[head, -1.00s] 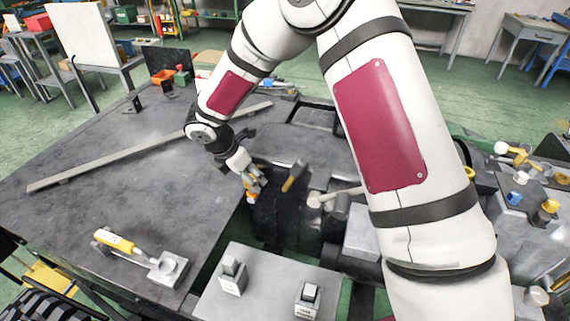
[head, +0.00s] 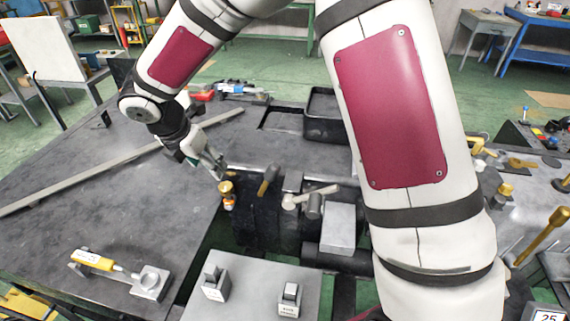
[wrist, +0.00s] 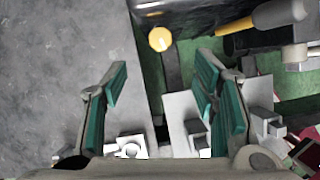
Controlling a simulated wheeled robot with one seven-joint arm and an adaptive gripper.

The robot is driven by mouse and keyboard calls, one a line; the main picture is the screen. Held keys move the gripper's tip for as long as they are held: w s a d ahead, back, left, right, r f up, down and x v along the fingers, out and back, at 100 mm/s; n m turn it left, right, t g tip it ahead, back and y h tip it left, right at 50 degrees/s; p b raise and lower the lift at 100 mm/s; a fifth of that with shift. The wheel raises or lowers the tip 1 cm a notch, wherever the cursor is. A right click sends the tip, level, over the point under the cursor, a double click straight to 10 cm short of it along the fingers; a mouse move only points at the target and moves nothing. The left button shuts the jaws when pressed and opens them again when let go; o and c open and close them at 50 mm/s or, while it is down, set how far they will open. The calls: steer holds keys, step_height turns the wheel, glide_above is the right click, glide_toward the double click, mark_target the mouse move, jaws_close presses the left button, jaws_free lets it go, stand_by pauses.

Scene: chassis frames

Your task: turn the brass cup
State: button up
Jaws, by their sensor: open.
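The brass cup (head: 226,187) is a small gold-coloured round piece at the left end of the dark machine block, with an orange and white part below it. In the wrist view its round top (wrist: 160,38) shows ahead of the fingers, between their lines. My gripper (head: 217,170) is just above and to the left of the cup in the head view, apart from it. In the wrist view the two green-padded fingers (wrist: 162,78) are spread wide, with nothing between them.
A yellow-handled tool (head: 93,259) lies at the front left. The grey tabletop (head: 130,205) left of the cup is largely clear.

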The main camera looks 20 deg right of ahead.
steer(key=s+d+r+m+g+p, duration=0.1)
steer(key=s+d+r+m, duration=0.3)
steer(key=s, duration=0.4)
steer(key=s+d+r+m+g+p, duration=0.1)
steer(key=s+d+r+m, duration=0.3)
steer(key=s+d+m, duration=0.2)
steer(key=s+d, duration=0.2)
steer(key=d, duration=0.1)
steer(key=shift+s+d+g, duration=0.2)
steer(key=shift+d+g, duration=0.1)
steer(key=shift+r, duration=0.1)
